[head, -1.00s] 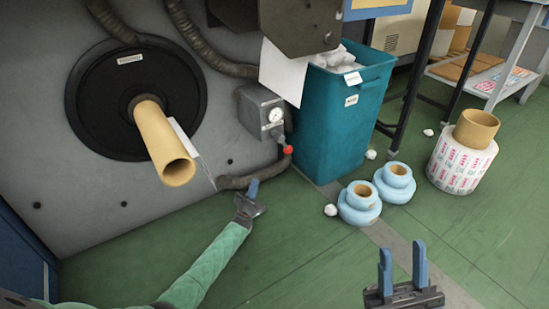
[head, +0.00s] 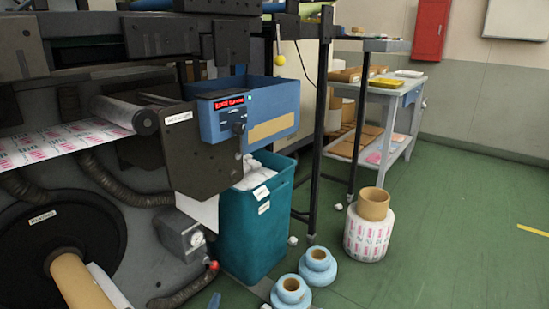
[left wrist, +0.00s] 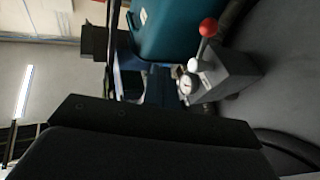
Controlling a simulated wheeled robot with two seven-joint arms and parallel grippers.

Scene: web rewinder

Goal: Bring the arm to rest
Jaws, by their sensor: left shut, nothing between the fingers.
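The blue fingertips of my left gripper (head: 214,300) show at the bottom edge of the head view, shut with nothing between them. They are just below the red-knobbed lever (head: 212,266) of the grey gauge box (head: 185,236), and appear apart from it. The rest of my left arm is below the frame. The left wrist view shows the gauge box (left wrist: 222,75) and its red knob (left wrist: 208,27) close by, turned sideways. A large dark shape hides its lower left. My right gripper is not in view.
The rewinder with a cardboard core (head: 80,282) stands at left. A teal bin (head: 250,235) is right of the gauge box. Two blue rolls (head: 318,266) and a printed roll (head: 368,235) stand on the floor. A shelf table (head: 385,110) is behind. Green floor at right is mostly clear.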

